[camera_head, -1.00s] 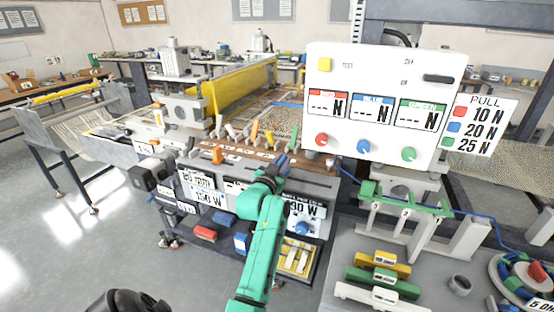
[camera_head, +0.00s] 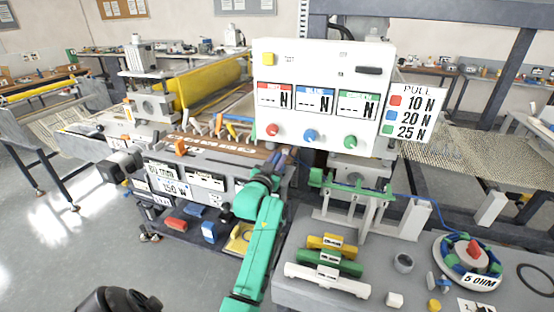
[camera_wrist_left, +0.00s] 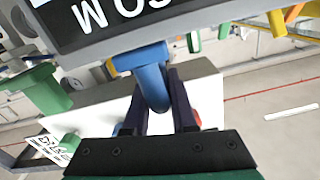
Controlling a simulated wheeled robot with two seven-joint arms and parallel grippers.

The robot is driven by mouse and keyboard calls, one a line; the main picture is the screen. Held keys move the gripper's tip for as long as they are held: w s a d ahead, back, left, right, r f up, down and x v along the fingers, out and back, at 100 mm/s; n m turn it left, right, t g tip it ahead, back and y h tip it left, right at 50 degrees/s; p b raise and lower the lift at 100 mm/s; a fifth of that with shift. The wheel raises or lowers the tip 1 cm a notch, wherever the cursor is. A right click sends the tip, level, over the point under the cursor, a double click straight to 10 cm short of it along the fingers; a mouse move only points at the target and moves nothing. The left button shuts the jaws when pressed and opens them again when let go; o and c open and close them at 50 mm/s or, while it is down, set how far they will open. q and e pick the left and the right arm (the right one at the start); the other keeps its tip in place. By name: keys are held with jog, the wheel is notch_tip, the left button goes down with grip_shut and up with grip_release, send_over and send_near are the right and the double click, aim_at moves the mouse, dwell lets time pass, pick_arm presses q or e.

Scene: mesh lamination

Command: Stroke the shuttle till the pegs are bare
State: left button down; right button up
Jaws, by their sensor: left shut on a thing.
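My left gripper (camera_head: 283,158) is at the right end of the loom-like machine's front, beside a brown rail (camera_head: 235,146) with white lettering. In the left wrist view its dark fingers (camera_wrist_left: 160,105) are shut on a blue handle (camera_wrist_left: 150,70), which sits below a black-and-white label plate. Whether this handle belongs to the shuttle I cannot tell. Several white, orange, yellow and green pegs (camera_head: 219,125) stand along the rail, to the left of the gripper. The right gripper is not in view.
A white panel (camera_head: 318,97) with three displays and knobs stands behind and to the right of the gripper. A green bracket (camera_head: 360,188) is close on the right. Yellow, green and white bars (camera_head: 325,281) lie on the grey table, with a round tray (camera_head: 440,262) beyond.

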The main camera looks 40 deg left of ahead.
pick_arm(q)
jog(key=c, duration=0.9)
grip_release()
jog(key=shift+d+f, duration=0.1)
jog(key=shift+o, duration=0.7)
jog(key=shift+d, duration=0.1)
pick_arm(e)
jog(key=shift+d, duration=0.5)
pick_arm(q)
jog(key=b+v, duration=0.3)
jog(key=v, duration=1.1)
jog(key=shift+s+b, duration=0.2)
jog(key=shift+b, duration=0.2)
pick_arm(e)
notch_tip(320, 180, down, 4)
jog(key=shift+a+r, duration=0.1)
pick_arm(q)
jog(key=shift+d, duration=0.1)
